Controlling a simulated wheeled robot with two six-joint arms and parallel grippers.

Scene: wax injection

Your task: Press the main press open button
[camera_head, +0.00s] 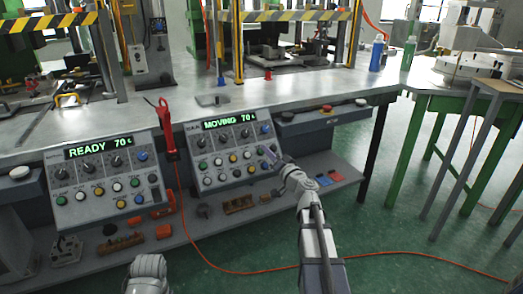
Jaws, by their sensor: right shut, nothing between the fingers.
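The right control panel (228,150) has several coloured buttons and knobs, and its green display (229,121) reads "MOVING 70". My right gripper (267,154) is shut and empty, with its tip at the lower right buttons of this panel. It hides part of that corner, and I cannot tell if it touches a button. The left control panel (104,176) has a similar layout, and its display (100,147) reads "READY 70". The button labels are too small to read. Part of my left arm shows at the bottom edge, but its gripper is not in view.
A red handheld tool (168,130) hangs between the panels. The metal bench (300,95) carries the presses above. The lower shelf (215,217) holds small blocks and parts. A red cable (330,258) crosses the green floor. A green-legged table (440,90) stands at right.

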